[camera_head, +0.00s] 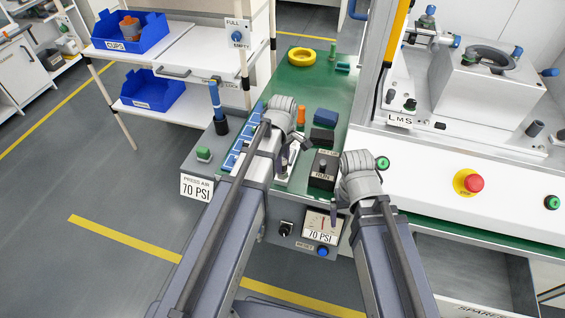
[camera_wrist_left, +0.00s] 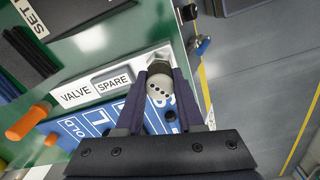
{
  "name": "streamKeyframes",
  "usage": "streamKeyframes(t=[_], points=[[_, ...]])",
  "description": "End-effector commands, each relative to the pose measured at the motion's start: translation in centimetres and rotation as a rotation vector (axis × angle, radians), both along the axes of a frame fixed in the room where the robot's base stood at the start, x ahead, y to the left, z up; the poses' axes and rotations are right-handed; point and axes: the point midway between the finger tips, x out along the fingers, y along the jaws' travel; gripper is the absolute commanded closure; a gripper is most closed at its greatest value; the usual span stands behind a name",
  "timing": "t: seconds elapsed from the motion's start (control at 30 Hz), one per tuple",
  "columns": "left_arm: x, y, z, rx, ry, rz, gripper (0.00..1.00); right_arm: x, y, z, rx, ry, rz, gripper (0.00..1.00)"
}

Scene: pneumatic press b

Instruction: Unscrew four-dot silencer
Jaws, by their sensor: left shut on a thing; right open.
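The four-dot silencer (camera_wrist_left: 159,92) is a grey round piece with several dark dots on its end face, seen in the left wrist view beside a metal hex fitting (camera_wrist_left: 159,67). My left gripper (camera_wrist_left: 160,100) is shut on it, one dark finger on each side. In the head view my left gripper (camera_head: 288,157) is low over the green bench, and its wrist hides the silencer.
A blue rack (camera_wrist_left: 75,130) marked OLD lies beside the VALVE and SPARE labels. The LMS machine stands right, with a red button (camera_head: 474,183).

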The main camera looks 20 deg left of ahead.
Motion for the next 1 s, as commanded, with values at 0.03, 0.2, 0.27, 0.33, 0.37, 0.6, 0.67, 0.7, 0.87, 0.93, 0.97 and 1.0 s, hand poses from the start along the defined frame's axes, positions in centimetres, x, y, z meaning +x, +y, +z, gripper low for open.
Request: streamKeyframes(t=[0.03, 0.2, 0.27, 0.33, 0.37, 0.6, 0.67, 0.7, 0.87, 0.93, 0.97, 1.0], points=[[-0.01, -0.01, -0.02, 0.0, 0.0, 0.067, 0.94, 0.0, 0.0, -0.02, 0.0, 0.0, 0.0, 0.11], [-0.03, 0.0, -0.03, 0.0, 0.0, 0.305, 0.94, 0.0, 0.0, -0.03, 0.0, 0.0, 0.0, 0.11], [-0.03, 0.0, -0.03, 0.0, 0.001, 0.379, 0.94, 0.0, 0.0, -0.03, 0.0, 0.0, 0.0, 0.11], [-0.04, -0.01, -0.03, 0.0, 0.001, 0.447, 0.94, 0.0, 0.0, -0.03, 0.0, 0.0, 0.0, 0.11], [-0.04, -0.01, -0.03, 0.0, 0.001, 0.47, 0.94, 0.0, 0.0, -0.03, 0.0, 0.0, 0.0, 0.11], [-0.06, -0.01, -0.05, 0.0, 0.001, 0.523, 0.94, 0.0, 0.0, -0.05, 0.0, 0.0, 0.0, 0.11], [-0.06, -0.01, -0.05, 0.0, 0.001, 0.522, 0.94, 0.0, -0.01, -0.05, 0.0, 0.0, 0.0, 0.11], [-0.07, -0.01, -0.05, 0.0, 0.001, 0.522, 0.94, 0.0, -0.01, -0.05, 0.0, 0.0, 0.0, 0.11], [-0.06, -0.01, -0.04, 0.0, 0.001, 0.521, 0.47, 0.0, 0.0, -0.04, 0.0, 0.0, 0.0, 0.11], [-0.04, -0.01, -0.04, 0.0, 0.001, 0.52, 0.47, 0.0, 0.0, -0.04, 0.0, 0.0, 0.0, 0.11], [-0.04, -0.01, -0.03, 0.0, 0.001, 0.52, 0.47, 0.0, 0.0, -0.03, 0.0, 0.0, 0.0, 0.11], [-0.04, -0.01, -0.03, 0.0, 0.001, 0.52, 0.47, 0.0, 0.0, -0.03, 0.0, 0.0, 0.0, 0.11]])
